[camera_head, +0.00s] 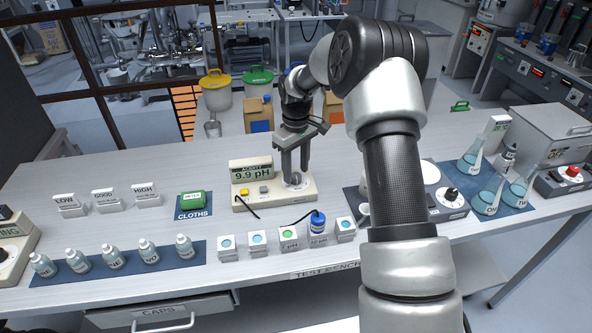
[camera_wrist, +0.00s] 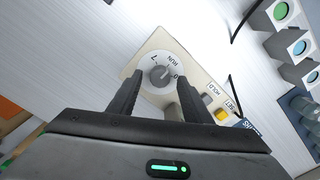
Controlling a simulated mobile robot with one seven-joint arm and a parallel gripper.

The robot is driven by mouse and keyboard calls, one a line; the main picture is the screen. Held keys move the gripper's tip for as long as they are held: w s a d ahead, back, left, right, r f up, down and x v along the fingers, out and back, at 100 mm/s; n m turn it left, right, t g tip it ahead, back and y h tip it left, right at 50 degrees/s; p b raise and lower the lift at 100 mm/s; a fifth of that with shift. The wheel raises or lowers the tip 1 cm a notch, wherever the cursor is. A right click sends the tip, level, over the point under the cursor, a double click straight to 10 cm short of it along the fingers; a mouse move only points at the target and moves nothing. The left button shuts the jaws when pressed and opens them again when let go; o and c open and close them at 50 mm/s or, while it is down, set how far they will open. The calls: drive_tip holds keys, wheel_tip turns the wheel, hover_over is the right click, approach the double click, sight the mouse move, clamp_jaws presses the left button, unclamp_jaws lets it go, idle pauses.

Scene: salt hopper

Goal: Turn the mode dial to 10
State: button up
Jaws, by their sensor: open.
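The acidity meter (camera_head: 255,190) is a cream box on the bench, and its display (camera_head: 252,173) reads 9.9 pH. Its grey mode dial (camera_wrist: 161,75) sits on a round white plate in the wrist view, with the marks 7 and RUN legible around it. A third mark by the right finger is partly hidden. My gripper (camera_head: 294,178) points down at the dial end of the meter. In the wrist view its open fingers (camera_wrist: 159,78) stand on either side of the dial. I cannot tell whether they touch it. The dial's pointer direction is unclear.
A yellow button (camera_wrist: 222,115) and a grey button (camera_head: 264,190) sit beside the dial on the meter. A black cable runs there. Flasks (camera_head: 487,195) stand at right. Bare bench lies behind the meter.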

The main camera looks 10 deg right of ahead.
drive_tip(key=shift+f, duration=0.5)
drive_tip(key=shift+c, duration=0.3)
drive_tip(key=c, duration=1)
drive_tip(key=shift+m, duration=0.3)
drive_tip(key=m+b, duration=0.1)
drive_tip(key=m, duration=0.4)
drive_tip(key=shift+b, duration=0.4)
drive_tip(key=m, duration=0.6)
drive_tip(key=shift+r+b, duration=0.1)
drive_tip(key=shift+b, duration=0.2)
drive_tip(key=shift+m, duration=0.3)
